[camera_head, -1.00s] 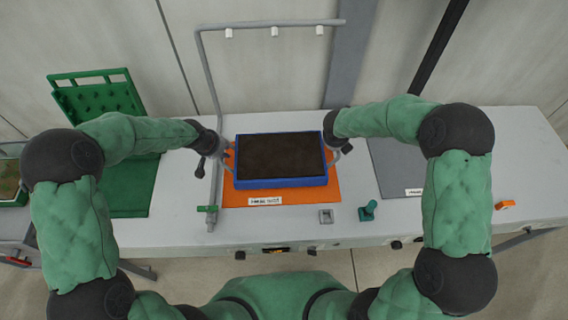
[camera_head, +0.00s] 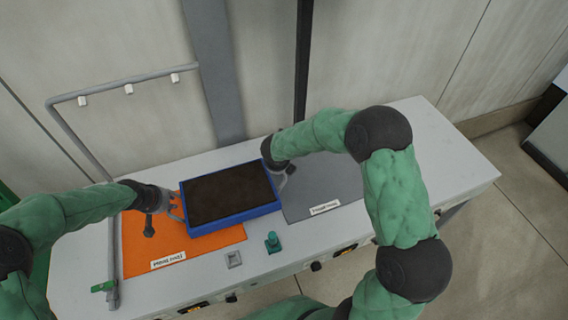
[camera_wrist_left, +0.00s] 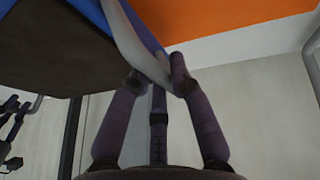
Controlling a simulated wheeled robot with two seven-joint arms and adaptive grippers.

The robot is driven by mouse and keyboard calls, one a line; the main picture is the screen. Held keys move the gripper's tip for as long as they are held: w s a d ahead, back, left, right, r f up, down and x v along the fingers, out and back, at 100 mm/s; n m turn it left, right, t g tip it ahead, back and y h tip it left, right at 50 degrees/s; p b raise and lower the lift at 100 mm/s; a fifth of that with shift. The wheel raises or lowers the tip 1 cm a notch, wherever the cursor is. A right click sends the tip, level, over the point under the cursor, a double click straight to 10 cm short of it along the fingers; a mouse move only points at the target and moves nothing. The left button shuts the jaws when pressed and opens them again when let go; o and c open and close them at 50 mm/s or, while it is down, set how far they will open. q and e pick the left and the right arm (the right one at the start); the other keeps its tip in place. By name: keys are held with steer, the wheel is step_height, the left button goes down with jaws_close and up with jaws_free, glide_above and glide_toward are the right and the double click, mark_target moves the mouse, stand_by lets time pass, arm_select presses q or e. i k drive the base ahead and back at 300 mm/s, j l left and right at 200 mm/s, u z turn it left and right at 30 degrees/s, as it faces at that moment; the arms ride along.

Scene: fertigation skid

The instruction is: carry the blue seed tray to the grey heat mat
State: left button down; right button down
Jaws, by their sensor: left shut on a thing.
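The blue seed tray (camera_head: 232,213), filled with dark soil, is between my two grippers in the head view. It overlaps the right part of the orange mat (camera_head: 150,247) and the strip beside the grey heat mat (camera_head: 335,180). My left gripper (camera_head: 175,207) is shut on the tray's left end. In the left wrist view, the fingers (camera_wrist_left: 156,78) close on a pale piece at the tray's blue edge (camera_wrist_left: 90,12). My right gripper (camera_head: 284,176) is at the tray's right end, over the grey mat's left edge. Its fingers are partly hidden, so its grip is unclear.
A grey pipe frame (camera_head: 75,135) with white nozzles stands behind and left of the tray. A green knob (camera_head: 272,242) and a small grey block (camera_head: 233,259) sit at the bench front. The grey mat shows no objects on it. The bench right of it is clear.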

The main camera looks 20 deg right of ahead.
mark_target(325, 176)
steer(key=l, duration=1.9)
